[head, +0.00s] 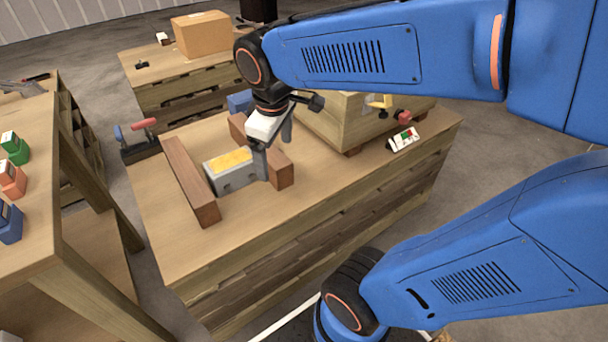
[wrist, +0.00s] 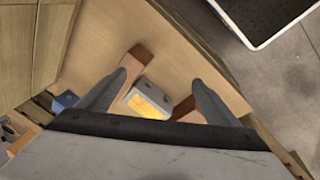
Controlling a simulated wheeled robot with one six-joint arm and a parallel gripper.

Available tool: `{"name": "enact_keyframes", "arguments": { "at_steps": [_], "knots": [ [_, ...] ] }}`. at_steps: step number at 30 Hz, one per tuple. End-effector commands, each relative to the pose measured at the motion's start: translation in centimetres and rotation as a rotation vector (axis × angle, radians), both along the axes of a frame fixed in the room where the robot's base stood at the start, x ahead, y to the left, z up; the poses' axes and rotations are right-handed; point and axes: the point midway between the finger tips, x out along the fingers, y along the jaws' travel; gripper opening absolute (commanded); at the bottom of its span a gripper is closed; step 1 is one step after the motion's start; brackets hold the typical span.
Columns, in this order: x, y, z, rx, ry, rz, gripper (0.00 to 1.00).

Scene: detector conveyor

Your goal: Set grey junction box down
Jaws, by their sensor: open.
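The grey junction box (head: 232,181), with a yellow top face, sits on the wooden bench between two brown wooden bars, the left bar (head: 190,181) and the right bar (head: 281,174). My gripper (head: 274,152) is open over the box's right end; one finger overlaps that end in the head view. In the wrist view, the box (wrist: 148,98) shows beyond and between the two spread fingers of my gripper (wrist: 155,88), with no visible grip on it. Whether a finger touches the box I cannot tell. The right bar is partly hidden by the gripper.
A large wooden crate (head: 345,123) stands right of the gripper, with a small button panel (head: 403,140) beside it. A blue item (head: 240,101) lies behind. A red-handled tool (head: 137,135) is at the bench's left edge. The bench front (head: 235,222) is clear.

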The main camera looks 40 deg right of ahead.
Motion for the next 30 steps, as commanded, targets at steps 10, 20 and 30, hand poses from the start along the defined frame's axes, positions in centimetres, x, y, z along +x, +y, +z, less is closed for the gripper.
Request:
{"name": "enact_keyframes", "arguments": {
  "at_steps": [10,20,30],
  "knots": [
    [-7.3,-1.4,-0.5,0.186,-0.164,-0.376,0.85],
    [-9.5,-1.5,-1.2,0.26,-0.218,-0.51,0.88],
    [-5.8,-1.0,1.4,0.309,-0.16,-0.731,0.88]
  ]
}}
